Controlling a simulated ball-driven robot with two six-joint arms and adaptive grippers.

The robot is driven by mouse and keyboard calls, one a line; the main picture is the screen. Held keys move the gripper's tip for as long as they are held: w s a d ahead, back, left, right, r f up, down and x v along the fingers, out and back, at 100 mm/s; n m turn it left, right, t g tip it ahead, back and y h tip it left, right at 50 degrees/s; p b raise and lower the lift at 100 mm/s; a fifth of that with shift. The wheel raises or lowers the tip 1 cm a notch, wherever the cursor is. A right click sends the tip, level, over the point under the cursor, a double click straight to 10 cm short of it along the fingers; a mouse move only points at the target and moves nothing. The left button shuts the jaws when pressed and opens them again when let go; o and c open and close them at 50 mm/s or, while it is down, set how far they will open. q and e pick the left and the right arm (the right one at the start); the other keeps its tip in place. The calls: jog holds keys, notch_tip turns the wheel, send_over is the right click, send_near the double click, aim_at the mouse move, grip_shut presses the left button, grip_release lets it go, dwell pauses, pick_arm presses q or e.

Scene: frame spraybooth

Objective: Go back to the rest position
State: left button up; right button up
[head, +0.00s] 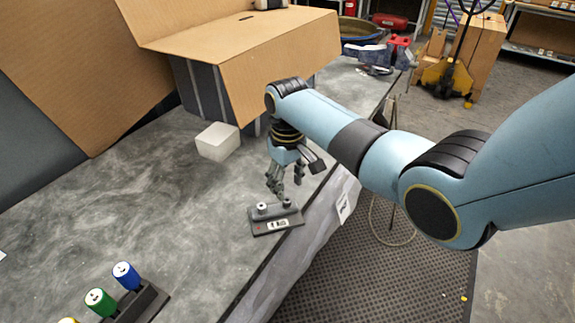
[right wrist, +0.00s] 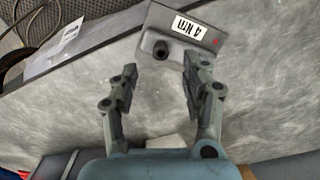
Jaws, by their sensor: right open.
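My right gripper (head: 276,186) comes in from the right and points down above the bench's front edge. It also shows in the right wrist view (right wrist: 160,78), with its two fingers spread apart and nothing between them. Just beyond the fingertips, a dark block (head: 275,224) with a white label sits on the bench; two short posts stand on it. In the right wrist view the label on this block (right wrist: 208,42) reads "4 Nm". The fingertips look close to the block, but I cannot tell whether they touch. My left gripper is not in view.
The grey bench (head: 150,205) has a white box (head: 218,141) behind the gripper and a cardboard booth (head: 240,60) at the back. A dark holder (head: 140,304) with green (head: 100,302) and blue (head: 126,275) cylinders stands front left. A pallet jack (head: 447,76) stands beyond.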

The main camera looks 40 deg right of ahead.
notch_tip(320, 180, up, 6)
jog(key=s+f+b, duration=0.8)
jog(key=s+f, duration=0.7)
jog(key=f, duration=0.5)
jog(key=s+f+b, duration=0.8)
jog(key=s+f, duration=0.8)
jog(key=f, duration=0.4)
jog(key=s+f+b, duration=0.8)
jog(key=s+f, duration=0.7)
jog(key=f, duration=0.4)
jog(key=shift+s+f+t+h, duration=0.35)
jog(key=shift+f+t+h, duration=0.05)
